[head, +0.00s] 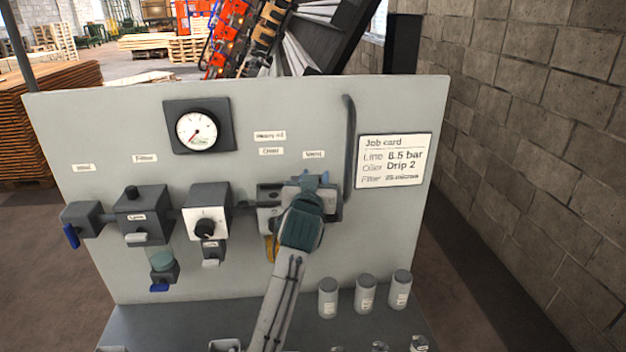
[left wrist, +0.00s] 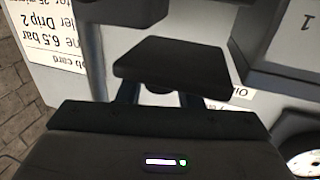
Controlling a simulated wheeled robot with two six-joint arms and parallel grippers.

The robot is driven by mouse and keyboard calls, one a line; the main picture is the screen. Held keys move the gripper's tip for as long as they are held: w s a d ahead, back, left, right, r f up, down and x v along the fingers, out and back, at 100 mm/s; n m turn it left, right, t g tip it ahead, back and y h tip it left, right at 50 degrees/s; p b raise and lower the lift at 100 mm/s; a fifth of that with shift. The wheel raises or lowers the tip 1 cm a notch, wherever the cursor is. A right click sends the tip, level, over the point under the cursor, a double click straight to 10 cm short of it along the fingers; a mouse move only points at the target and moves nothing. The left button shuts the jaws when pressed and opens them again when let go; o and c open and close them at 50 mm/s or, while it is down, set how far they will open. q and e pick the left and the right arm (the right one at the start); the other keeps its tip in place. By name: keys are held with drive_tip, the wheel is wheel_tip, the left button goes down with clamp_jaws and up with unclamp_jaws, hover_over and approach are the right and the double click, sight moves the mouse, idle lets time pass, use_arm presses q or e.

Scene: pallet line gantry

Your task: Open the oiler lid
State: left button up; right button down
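The oiler (head: 268,195) is a grey box on the panel under the label "Oiler", with an amber part (head: 270,248) below it; my arm hides its right side. My left gripper (head: 316,180) is at the panel, beside the oiler and under the "Vent" label. In the left wrist view, its two bluish fingers (left wrist: 159,94) stand apart, partly behind a dark square plate (left wrist: 168,60). I cannot tell whether this plate is the oiler lid, and it hides the fingertips. No held thing shows clearly. My right gripper is not in view.
A gauge (head: 197,130) and a job card (head: 392,160) are on the panel (head: 80,130). The regulator (head: 206,210) and filter (head: 141,212) are left of the oiler. Several grey canisters (head: 365,294) stand at the lower right. A dark curved bar (head: 349,150) runs beside my gripper.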

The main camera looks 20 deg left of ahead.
use_arm(q)
drive_tip(key=shift+o, duration=1.1)
drive_tip(key=shift+w, duration=0.1)
drive_tip(key=shift+s+f, duration=0.1)
drive_tip(key=shift+s, duration=0.15)
drive_tip(key=b+v, duration=0.4)
drive_tip(key=v, duration=0.6)
drive_tip(key=shift+d+b, duration=0.15)
drive_tip(key=shift+b, duration=0.2)
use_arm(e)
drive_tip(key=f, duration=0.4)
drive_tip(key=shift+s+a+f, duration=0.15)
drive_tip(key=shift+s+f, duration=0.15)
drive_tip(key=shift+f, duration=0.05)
use_arm(q)
drive_tip(key=shift+s, duration=0.15)
